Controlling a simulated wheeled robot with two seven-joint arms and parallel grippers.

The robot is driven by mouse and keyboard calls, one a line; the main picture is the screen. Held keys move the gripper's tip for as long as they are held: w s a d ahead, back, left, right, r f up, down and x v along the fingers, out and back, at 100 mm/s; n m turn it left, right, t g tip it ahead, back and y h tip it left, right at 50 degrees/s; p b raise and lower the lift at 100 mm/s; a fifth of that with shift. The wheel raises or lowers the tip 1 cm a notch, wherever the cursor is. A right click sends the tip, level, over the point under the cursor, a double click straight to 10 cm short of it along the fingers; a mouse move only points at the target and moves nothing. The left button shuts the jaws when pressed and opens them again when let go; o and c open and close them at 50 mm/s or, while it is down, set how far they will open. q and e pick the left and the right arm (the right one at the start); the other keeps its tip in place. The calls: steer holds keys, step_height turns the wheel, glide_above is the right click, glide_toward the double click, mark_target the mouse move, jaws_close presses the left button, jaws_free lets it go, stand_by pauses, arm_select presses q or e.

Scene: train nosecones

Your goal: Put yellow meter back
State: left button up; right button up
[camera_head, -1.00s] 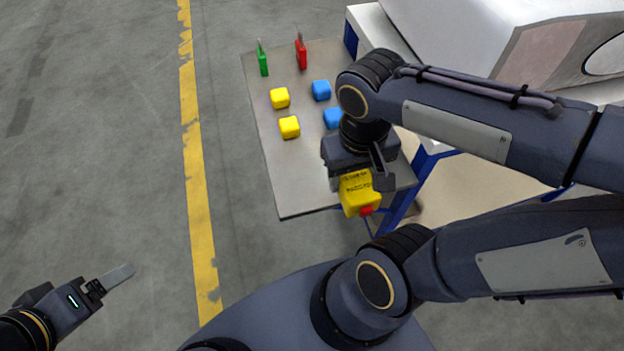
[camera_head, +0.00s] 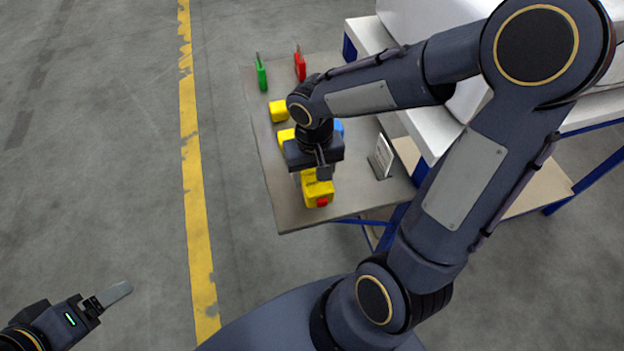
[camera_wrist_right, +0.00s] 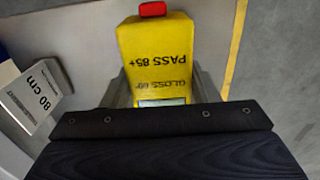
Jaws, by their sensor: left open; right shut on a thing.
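The yellow meter (camera_head: 318,190) has a red end and is held by my right gripper (camera_head: 314,172) over the near part of the grey table (camera_head: 283,205). In the right wrist view the meter (camera_wrist_right: 158,60) shows printed text, "PASS 85+" and "GLOSS 60", upside down, with a red tip at the top. The gripper fingers lie on both sides of it. I cannot tell if the meter touches the table. My left gripper (camera_head: 112,296) is at the lower left over the floor, away from the table, open and empty.
Yellow blocks (camera_head: 279,111) and a partly hidden blue block (camera_head: 339,127) lie on the table. A green tool (camera_head: 261,75) and a red tool (camera_head: 300,65) lie at the far edge. A white "80 cm" card (camera_head: 383,156) stands at right. A white bench (camera_head: 432,132) borders the table.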

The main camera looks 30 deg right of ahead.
mark_target(312, 182)
steer(key=shift+w+f, duration=0.15)
steer(key=shift+f, duration=0.75)
steer(key=shift+w+f, duration=0.15)
steer(key=shift+f, duration=0.75)
steer(key=shift+f+b, duration=0.2)
steer(key=shift+b, duration=0.2)
steer(key=o, duration=0.9)
steer(key=shift+f, duration=0.1)
steer(key=o, duration=0.5)
steer(key=shift+c, duration=0.2)
